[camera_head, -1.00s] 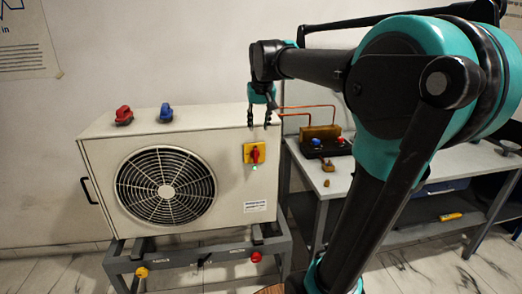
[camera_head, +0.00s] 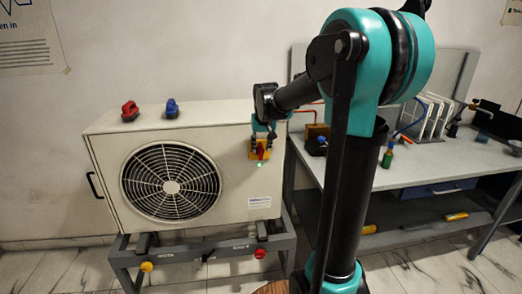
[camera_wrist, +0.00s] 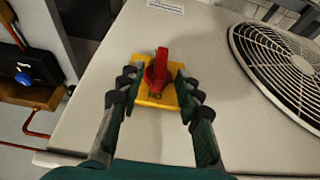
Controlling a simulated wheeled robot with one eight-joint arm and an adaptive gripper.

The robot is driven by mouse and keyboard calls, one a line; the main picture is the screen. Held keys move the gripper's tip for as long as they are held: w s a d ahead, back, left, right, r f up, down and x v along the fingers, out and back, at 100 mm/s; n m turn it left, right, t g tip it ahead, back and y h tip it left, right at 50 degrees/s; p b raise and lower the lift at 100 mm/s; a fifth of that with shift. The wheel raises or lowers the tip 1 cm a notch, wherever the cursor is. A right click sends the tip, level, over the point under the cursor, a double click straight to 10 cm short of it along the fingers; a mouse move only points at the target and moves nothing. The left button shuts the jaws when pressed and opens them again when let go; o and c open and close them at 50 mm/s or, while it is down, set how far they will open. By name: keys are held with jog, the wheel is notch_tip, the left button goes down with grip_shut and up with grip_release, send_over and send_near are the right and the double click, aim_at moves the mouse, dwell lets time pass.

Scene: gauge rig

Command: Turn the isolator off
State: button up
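The isolator is a red rotary handle (camera_wrist: 157,70) on a yellow plate (camera_wrist: 154,98), fixed to the front of the beige fan unit (camera_head: 235,187). In the head view its red handle (camera_head: 261,149) shows just below my gripper (camera_head: 263,132), with a small green light (camera_head: 259,164) under it. In the wrist view my gripper (camera_wrist: 155,82) is open, with one finger on each side of the handle. The fingertips lie over the yellow plate's side edges. A gap shows between the fingers and the handle; I cannot tell whether either touches it.
A red valve (camera_head: 129,111) and a blue valve (camera_head: 172,109) sit on top of the fan unit. A grey bench (camera_head: 425,165) with fittings stands at the right. A copper pipe (camera_wrist: 38,133) runs near the unit's side. The unit's front around the isolator is mostly clear.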

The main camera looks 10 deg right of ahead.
jog(key=shift+x, duration=1.1)
grip_shut()
